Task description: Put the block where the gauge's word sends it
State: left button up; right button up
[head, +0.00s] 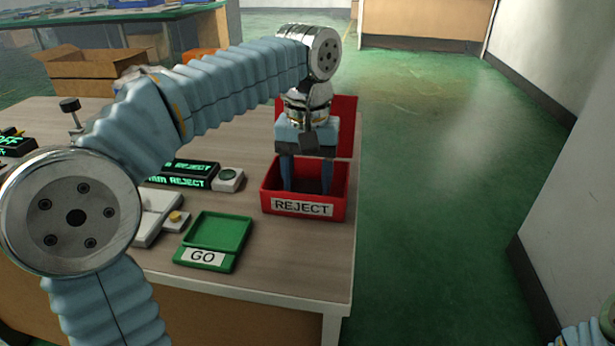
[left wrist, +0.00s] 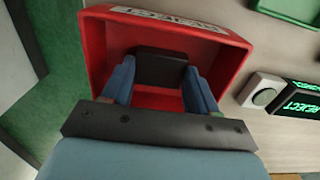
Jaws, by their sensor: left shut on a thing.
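The red bin labelled REJECT (head: 304,207) stands near the table's right edge, and its inside shows in the left wrist view (left wrist: 105,50). My left gripper (head: 307,186) points down into this bin. It is shut on a dark block (left wrist: 160,70), which sits between the blue fingers inside the bin walls. Whether the block touches the bin floor is unclear. The gauge display (head: 183,181) shows green text ending in "MM REJECT"; part of it is hidden by my left arm. The green tray labelled GO (head: 218,238) is empty. My right gripper is out of view.
A white box with a round button (head: 228,179) stands beside the display. A white fixture with a yellow knob (head: 176,217) is left of the green tray. A red panel (head: 346,125) rises behind the bin. A cardboard box (head: 95,75) stands at the back left.

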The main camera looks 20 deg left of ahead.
aim_at(307, 185)
pick_arm(q)
jog(key=o, duration=0.4)
jog(key=shift+f, duration=0.15)
jog(key=shift+c, duration=0.2)
jog(key=o, duration=0.5)
jog(key=shift+c, duration=0.2)
notch_tip(307, 185, up, 12)
jog(key=p, duration=0.3)
jog(key=shift+r+p, duration=0.2)
jog(key=shift+p, duration=0.15)
